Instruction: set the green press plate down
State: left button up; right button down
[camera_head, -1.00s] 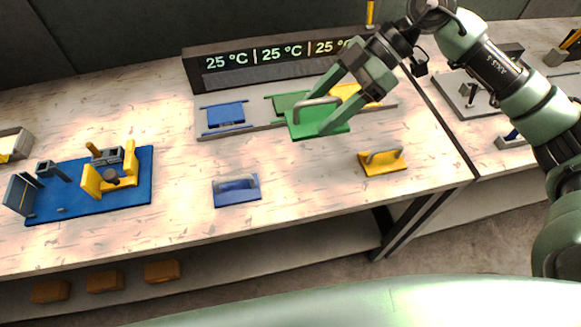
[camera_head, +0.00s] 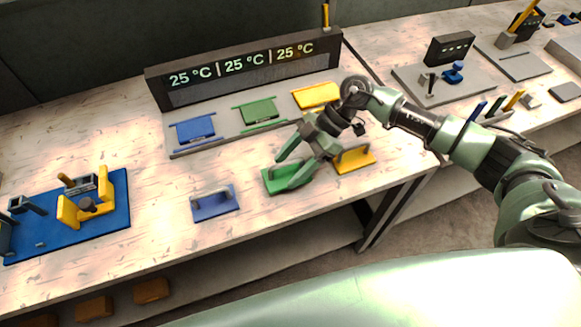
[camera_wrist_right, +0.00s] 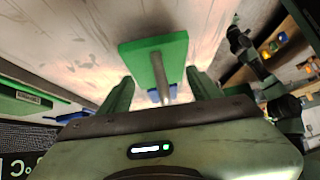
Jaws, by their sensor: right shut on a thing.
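The green press plate (camera_head: 271,181) has a grey bar handle and is at the front of the bench, between the blue press plate (camera_head: 214,204) and the yellow press plate (camera_head: 355,160). My right gripper (camera_head: 286,172) is shut on the green plate, its fingers hiding much of the handle in the head view. The green plate (camera_wrist_right: 138,62) also shows in the right wrist view, handle between the fingers. It is level with or just above the bench top; I cannot tell if it touches. My left gripper is not in view.
Behind stands a grey station with blue, green and yellow beds (camera_head: 258,111) and a dark display (camera_head: 245,72) reading 25 °C. A blue base with yellow clamp parts (camera_head: 117,215) lies at left. Bare bench separates the plates from the front edge.

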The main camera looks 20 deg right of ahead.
jog(key=shift+a+f, duration=0.1)
jog(key=shift+f, duration=0.75)
jog(key=shift+f, duration=0.15)
jog(key=shift+c, duration=1.6)
grip_release()
jog(key=b+v, duration=0.3)
jog(key=v, duration=0.9)
